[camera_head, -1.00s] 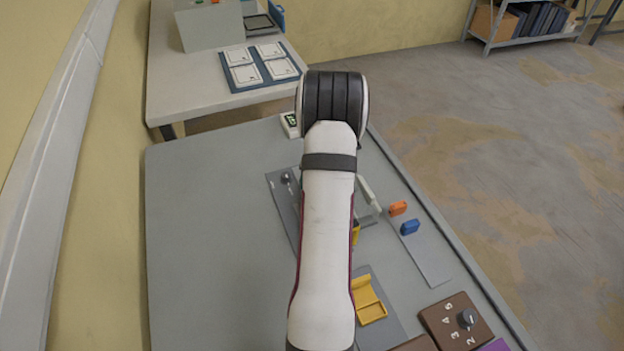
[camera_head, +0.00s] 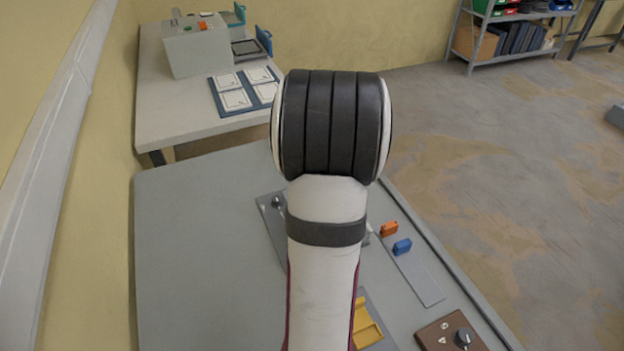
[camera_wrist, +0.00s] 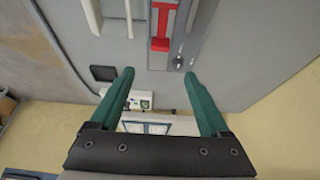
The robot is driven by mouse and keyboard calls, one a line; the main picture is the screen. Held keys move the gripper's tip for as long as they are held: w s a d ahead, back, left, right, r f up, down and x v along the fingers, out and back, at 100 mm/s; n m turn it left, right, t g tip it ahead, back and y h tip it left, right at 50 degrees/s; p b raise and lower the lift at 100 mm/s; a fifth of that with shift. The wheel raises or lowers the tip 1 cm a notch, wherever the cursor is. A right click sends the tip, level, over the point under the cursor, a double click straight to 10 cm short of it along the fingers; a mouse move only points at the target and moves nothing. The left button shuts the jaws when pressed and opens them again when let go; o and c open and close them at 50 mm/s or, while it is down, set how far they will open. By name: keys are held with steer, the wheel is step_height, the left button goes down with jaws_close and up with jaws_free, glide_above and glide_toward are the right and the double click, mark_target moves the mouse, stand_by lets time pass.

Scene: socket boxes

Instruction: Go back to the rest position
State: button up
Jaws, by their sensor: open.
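My gripper (camera_wrist: 160,100) shows in the wrist view with its two green fingers spread apart and nothing between them. It is above the far part of the grey table (camera_wrist: 230,60), clear of the things on it. In the head view my white arm with its black-banded joint stands over the middle of the grey table (camera_head: 190,270), and the gripper itself is hidden there.
An orange block (camera_head: 389,229) and a blue block (camera_head: 402,246) lie on a grey strip. A yellow holder (camera_head: 368,329) and a brown dial box (camera_head: 449,332) are nearer. A red T-shaped part (camera_wrist: 161,25) shows in the wrist view. A second table (camera_head: 180,110) stands behind.

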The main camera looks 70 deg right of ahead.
steer(key=shift+v, duration=1.05)
steer(key=w+a+r+n+y, duration=0.1)
steer(key=w+a, duration=0.3)
steer(key=a, duration=0.2)
steer(key=w+a+r+y, duration=0.1)
steer(key=w+a+r, duration=0.1)
steer(key=w+a, duration=0.3)
steer(key=a+r+n+y, duration=0.1)
steer(key=a+r+y, duration=0.1)
steer(key=a, duration=1.7)
steer(key=s+a+f+n+g+y, duration=0.1)
steer(key=s+a+g, duration=0.2)
steer(key=s+a, duration=0.9)
steer(key=shift+s+a, duration=0.3)
steer(key=shift+a, duration=0.7)
steer(key=shift+c, duration=0.2)
